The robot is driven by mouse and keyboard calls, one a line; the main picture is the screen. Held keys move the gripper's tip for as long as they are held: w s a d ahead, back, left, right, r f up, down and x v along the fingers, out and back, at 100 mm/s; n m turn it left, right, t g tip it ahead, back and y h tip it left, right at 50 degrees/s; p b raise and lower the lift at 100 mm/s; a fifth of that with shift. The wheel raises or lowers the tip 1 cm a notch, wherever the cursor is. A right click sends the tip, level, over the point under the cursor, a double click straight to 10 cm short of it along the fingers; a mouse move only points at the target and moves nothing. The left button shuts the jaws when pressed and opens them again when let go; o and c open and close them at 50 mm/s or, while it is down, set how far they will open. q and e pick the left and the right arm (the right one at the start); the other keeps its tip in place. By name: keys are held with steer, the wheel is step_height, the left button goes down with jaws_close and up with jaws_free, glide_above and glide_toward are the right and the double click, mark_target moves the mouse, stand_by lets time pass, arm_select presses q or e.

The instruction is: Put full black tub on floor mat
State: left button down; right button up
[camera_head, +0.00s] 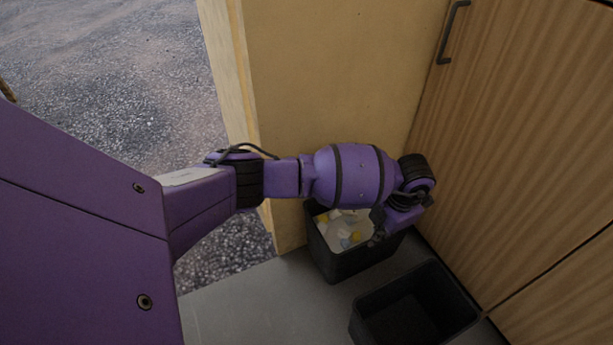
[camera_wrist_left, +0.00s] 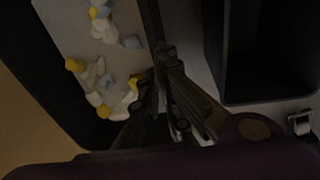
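The full black tub (camera_head: 340,264) stands upright by the wall in the head view, with white, yellow and blue pieces inside. In the left wrist view the tub (camera_wrist_left: 52,75) fills the left side, its pieces lying on a pale bottom. My left gripper (camera_head: 378,228) reaches down at the tub's right side. In the left wrist view the fingertips of the left gripper (camera_wrist_left: 165,58) come together on the tub's rim, so it looks shut on that wall. My arm hides part of the tub. My right gripper is not in view. I cannot make out a distinct floor mat.
An empty black tub (camera_head: 415,302) stands close in front and to the right; it also shows in the left wrist view (camera_wrist_left: 268,97). A wooden cabinet (camera_head: 520,130) is at right, a yellow wall (camera_head: 330,80) behind. Grey floor (camera_head: 240,305) at front left is clear; gravel (camera_head: 110,60) lies outside.

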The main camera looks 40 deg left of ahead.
mark_target(374, 250)
arm_select(q)
steer(key=shift+w+f+b, duration=0.15)
steer(key=shift+f+b, duration=1.6)
steer(key=shift+f, duration=2.1)
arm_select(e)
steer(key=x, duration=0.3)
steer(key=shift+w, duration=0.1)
arm_select(q)
steer(key=c, duration=2.4)
jaws_free()
steer(key=shift+f, duration=0.15)
steer(key=shift+c, duration=0.2)
steer(key=o, duration=0.5)
steer(key=shift+c, duration=0.2)
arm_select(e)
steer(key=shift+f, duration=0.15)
